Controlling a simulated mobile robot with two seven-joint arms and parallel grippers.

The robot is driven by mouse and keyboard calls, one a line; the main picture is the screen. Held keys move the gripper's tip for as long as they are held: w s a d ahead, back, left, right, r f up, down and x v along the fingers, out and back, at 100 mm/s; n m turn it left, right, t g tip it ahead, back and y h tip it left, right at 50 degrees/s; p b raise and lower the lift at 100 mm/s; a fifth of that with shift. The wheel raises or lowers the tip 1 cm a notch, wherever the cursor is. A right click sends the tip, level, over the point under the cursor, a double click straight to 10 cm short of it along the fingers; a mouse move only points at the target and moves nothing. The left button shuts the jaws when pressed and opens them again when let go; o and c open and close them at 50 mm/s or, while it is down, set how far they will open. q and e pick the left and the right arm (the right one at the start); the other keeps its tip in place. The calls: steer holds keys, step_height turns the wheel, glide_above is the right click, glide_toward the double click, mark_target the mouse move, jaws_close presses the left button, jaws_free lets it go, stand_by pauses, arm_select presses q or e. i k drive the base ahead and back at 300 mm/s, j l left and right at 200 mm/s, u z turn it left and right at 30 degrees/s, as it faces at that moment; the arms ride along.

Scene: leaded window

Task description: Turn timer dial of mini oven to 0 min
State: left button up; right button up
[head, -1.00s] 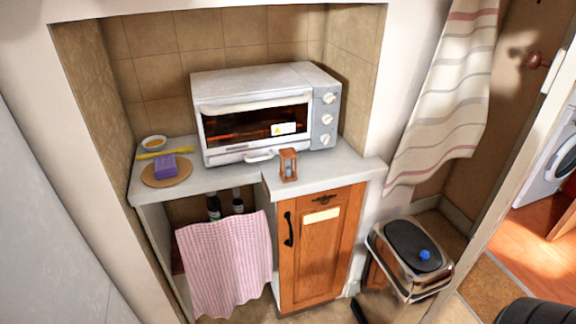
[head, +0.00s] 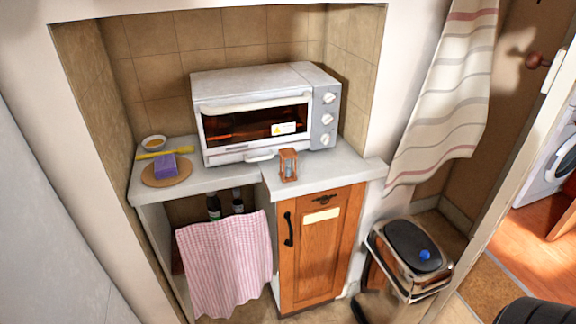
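The white mini oven (head: 266,111) stands on the counter in the wall recess, its door shut with a small warning label on the glass. Its grey control panel on the right side carries three white dials in a column: a top dial (head: 329,98), a middle dial (head: 327,118) and a bottom dial (head: 325,138). The markings are too small to read, so I cannot tell which dial is the timer or where it points. Neither of my grippers is in view.
A wooden hourglass (head: 289,164) stands on the counter (head: 335,174) before the oven. A purple block (head: 166,166) lies on a round board, near a small bowl (head: 154,143). A metal bin (head: 411,255) stands right of the wooden cabinet (head: 318,245). A striped towel (head: 446,90) hangs at right.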

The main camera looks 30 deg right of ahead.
mark_target(325, 138)
steer(key=z, duration=1.3)
